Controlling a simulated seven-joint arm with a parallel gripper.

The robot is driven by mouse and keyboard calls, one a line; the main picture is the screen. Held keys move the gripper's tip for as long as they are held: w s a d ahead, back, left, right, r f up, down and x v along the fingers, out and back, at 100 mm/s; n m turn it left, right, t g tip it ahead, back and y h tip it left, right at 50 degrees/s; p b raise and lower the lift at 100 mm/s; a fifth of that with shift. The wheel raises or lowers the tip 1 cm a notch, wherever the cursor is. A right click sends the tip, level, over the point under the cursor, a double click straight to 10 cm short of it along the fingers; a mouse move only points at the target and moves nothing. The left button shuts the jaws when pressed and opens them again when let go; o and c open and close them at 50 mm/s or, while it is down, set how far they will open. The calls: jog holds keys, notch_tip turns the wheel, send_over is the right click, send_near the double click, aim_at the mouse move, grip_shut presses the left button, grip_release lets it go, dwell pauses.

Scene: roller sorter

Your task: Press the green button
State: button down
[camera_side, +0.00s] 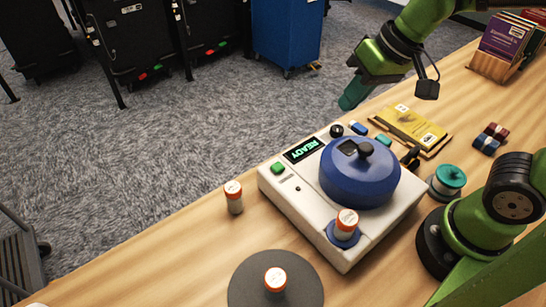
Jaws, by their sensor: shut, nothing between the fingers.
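The green button (278,168) sits on the top left corner of the white machine (300,205), beside a display (304,149) that reads READY. My gripper (352,98) is shut and empty. In the picture it is up and to the right of the button, above the back part of the machine and apart from it. A blue round lid (352,185) with a dark knob covers the middle of the machine. The button is in plain view with nothing over it.
A yellow book (408,124), teal spool (447,180) and small blocks (490,137) lie to the right.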

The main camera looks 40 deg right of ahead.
jog(key=w+a+n+g+h, duration=0.1)
jog(key=w+a+g+h, duration=0.1)
jog(key=w+a+g, duration=0.2)
jog(key=w+a, duration=0.3)
jog(key=a, duration=0.3)
jog(key=shift+w+f+n, duration=0.15)
jog(key=shift+w+n, duration=0.15)
jog(key=shift+w, duration=0.05)
send_near(278, 165)
notch_tip(278, 165, down, 7)
jog(key=shift+a+r, duration=0.1)
jog(key=shift+a, duration=0.05)
